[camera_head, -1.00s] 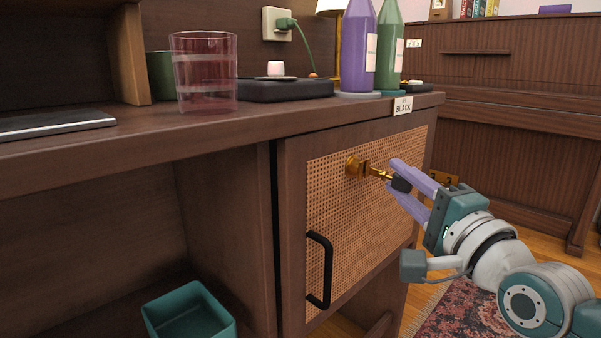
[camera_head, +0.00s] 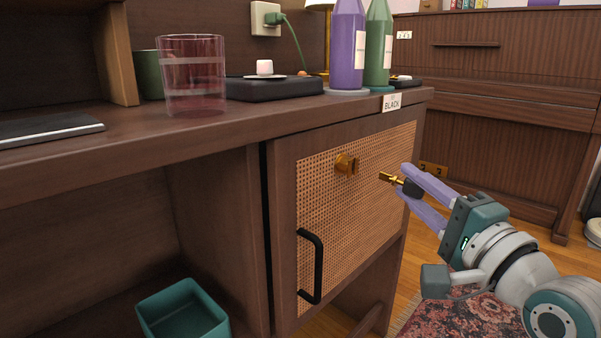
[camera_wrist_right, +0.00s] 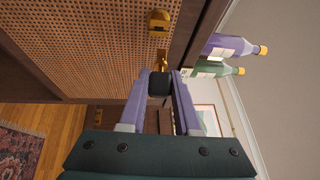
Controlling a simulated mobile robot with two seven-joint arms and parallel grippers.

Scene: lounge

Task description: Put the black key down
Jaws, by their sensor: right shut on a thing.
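The black key (camera_head: 411,189) has a dark head and a brass shaft. My right gripper (camera_head: 408,188) is shut on its head, with the shaft pointing left toward the cabinet door. The key is clear of the brass lock (camera_head: 346,164) on the woven cane door (camera_head: 372,182). The right wrist view also shows the key's black head (camera_wrist_right: 159,84) between the purple fingers, and the lock (camera_wrist_right: 159,20) just beyond the shaft. A label reading BLACK (camera_head: 391,103) is on the cabinet's top edge above the door. My left gripper is not in view.
The cabinet top holds a pink glass (camera_head: 191,75), a dark box (camera_head: 275,88), a purple bottle (camera_head: 347,45) and a green bottle (camera_head: 377,45). A teal bin (camera_head: 183,312) sits low at left. The door has a black handle (camera_head: 311,266) and is closed.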

